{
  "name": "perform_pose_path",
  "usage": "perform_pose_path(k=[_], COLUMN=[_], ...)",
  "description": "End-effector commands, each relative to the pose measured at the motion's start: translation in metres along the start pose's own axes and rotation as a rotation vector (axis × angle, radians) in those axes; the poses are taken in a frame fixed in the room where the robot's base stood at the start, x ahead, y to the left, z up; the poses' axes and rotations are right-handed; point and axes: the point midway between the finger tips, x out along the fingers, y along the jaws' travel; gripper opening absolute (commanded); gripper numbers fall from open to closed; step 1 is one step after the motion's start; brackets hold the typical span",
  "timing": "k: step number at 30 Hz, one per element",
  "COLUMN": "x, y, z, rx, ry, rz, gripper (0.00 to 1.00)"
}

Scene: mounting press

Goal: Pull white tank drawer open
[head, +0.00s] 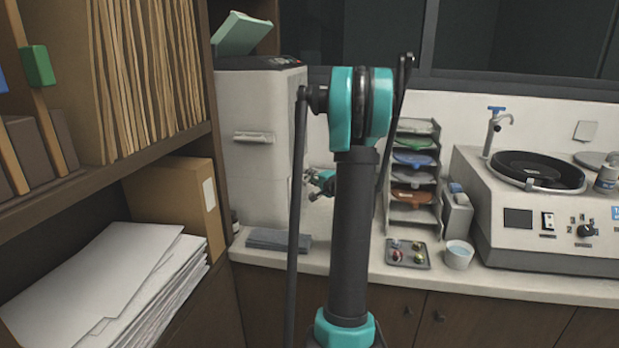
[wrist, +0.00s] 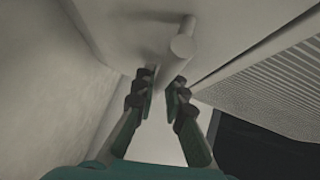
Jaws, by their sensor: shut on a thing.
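The white machine (head: 262,150) stands on the counter left of my arm, with a pale horizontal handle (head: 254,137) on its front. My gripper (head: 318,185) is beside the machine's right side, partly hidden by my own arm. In the wrist view my gripper (wrist: 160,88) has its dark-padded fingers shut at a pale round bar (wrist: 182,46) that sticks out from a white surface. I take this bar to be the white tank drawer's handle. The exact contact is dim, and how far the drawer stands out cannot be told.
A wooden shelf with folders and papers (head: 110,285) is close on the left. Right of my arm are a rack of coloured discs (head: 414,172), a small tray (head: 407,254), a white cup (head: 459,255) and a polishing machine (head: 535,225). A grey block (head: 278,240) lies on the counter.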

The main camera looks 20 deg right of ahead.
Motion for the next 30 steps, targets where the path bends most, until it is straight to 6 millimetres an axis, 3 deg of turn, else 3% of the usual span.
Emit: perform_pose_path(k=[10,24,30], x=[-0.008,-0.081,-0.095], y=[0.003,0.023,0.027], z=[-0.009,-0.082,-0.094], rx=[0.000,0.000,-0.001], ry=[0.003,0.004,0.001], rz=[0.001,0.002,0.001], gripper=[0.00,0.00,0.00])
